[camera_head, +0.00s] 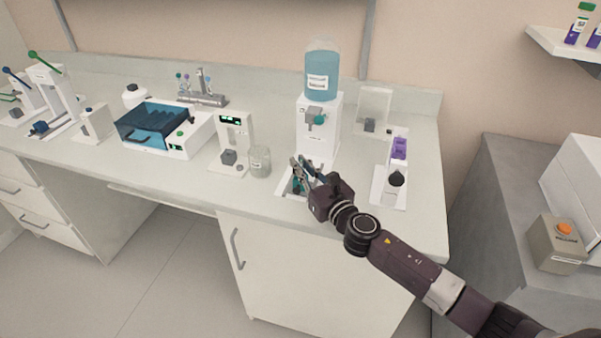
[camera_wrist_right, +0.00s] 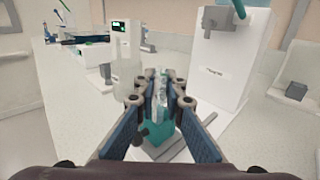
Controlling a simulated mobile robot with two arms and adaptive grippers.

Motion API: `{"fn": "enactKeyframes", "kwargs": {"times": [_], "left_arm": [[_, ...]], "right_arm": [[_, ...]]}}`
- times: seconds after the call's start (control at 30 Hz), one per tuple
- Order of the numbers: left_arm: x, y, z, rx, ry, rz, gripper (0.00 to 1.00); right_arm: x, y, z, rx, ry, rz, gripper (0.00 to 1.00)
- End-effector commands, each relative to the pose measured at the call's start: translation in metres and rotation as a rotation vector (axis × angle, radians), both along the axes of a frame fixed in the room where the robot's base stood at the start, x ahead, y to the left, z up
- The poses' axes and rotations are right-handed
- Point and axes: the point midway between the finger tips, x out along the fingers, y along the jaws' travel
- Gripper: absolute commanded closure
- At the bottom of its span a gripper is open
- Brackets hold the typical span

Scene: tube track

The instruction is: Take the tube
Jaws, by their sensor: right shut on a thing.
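My right gripper (camera_head: 304,168) is over the front part of the bench, in front of the white dispenser. In the right wrist view, the gripper (camera_wrist_right: 160,92) has its blue-padded fingers closed around a narrow clear tube (camera_wrist_right: 162,84). A teal part (camera_wrist_right: 158,130) shows below the tube between the fingers; how it joins the tube is hard to tell. In the head view the fingers mostly hide the tube. My left gripper is in neither view.
The white dispenser (camera_head: 318,132) with a blue bottle (camera_head: 321,75) stands just behind my right gripper. A glass jar (camera_head: 260,162) and a small white instrument (camera_head: 235,133) stand to its left. A stand with a dark knob (camera_head: 396,180) is to its right, near the bench's right edge.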

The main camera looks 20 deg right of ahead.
Motion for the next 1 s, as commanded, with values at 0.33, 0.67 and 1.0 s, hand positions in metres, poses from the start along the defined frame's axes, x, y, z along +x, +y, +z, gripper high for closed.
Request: {"fn": "enactKeyframes", "kwargs": {"times": [0.33, 0.67, 1.0], "left_arm": [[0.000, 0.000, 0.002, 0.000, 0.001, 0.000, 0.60], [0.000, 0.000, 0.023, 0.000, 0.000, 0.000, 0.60], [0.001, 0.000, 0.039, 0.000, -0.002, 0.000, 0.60]], "right_arm": [[0.000, 0.000, 0.006, -0.001, -0.002, 0.001, 1.00], [0.001, -0.001, 0.060, -0.004, -0.007, 0.001, 1.00], [0.000, 0.000, 0.150, -0.003, -0.007, 0.001, 1.00]]}}
